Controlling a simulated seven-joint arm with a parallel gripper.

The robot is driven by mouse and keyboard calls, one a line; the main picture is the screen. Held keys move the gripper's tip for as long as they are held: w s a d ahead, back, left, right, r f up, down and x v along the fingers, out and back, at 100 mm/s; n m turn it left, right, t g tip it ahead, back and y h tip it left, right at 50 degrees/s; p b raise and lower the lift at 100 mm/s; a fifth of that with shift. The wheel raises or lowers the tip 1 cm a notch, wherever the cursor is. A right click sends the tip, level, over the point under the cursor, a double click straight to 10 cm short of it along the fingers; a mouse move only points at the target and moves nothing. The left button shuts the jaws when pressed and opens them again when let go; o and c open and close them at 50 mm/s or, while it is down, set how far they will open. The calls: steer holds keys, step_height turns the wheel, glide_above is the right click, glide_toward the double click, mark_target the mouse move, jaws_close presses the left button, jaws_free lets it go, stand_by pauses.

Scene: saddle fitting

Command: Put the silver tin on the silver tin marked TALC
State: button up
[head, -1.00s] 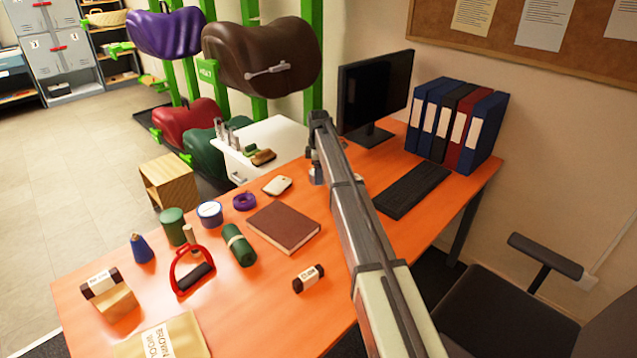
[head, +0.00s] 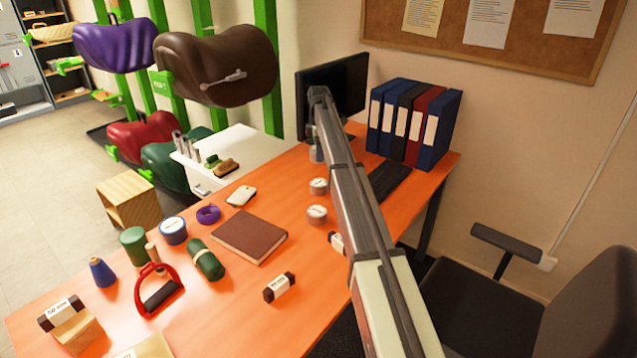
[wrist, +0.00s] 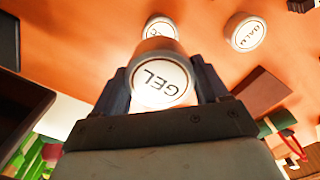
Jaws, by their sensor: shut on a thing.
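My gripper (wrist: 163,92) is shut on a silver tin with a white lid marked GEL (wrist: 160,80). In the head view my gripper (head: 317,147) holds this tin (head: 316,155) above the far part of the desk, near the monitor. Two similar silver tins stand on the desk below, apart from each other. The farther one (head: 318,186) and the nearer one (head: 317,214) have labels too small to read there. In the wrist view one tin (wrist: 161,27) is partly hidden behind the held tin. Another (wrist: 246,32) stands to the right, its lettering upside down and not clearly legible.
The orange desk (head: 320,270) carries a brown book (head: 250,236), a white mouse (head: 241,195), a keyboard (head: 388,180) and a dark-ended roll (head: 279,287). Another such roll (head: 337,243) is partly behind my arm. Monitor (head: 345,85) and binders (head: 412,122) stand at the back.

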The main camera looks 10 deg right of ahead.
steer(key=shift+f, duration=5)
steer(key=shift+f, duration=0.1)
steer(key=o, duration=1.2)
steer(key=shift+c, duration=0.2)
step_height(320, 180, up, 12)
steer(key=shift+s+r, duration=0.1)
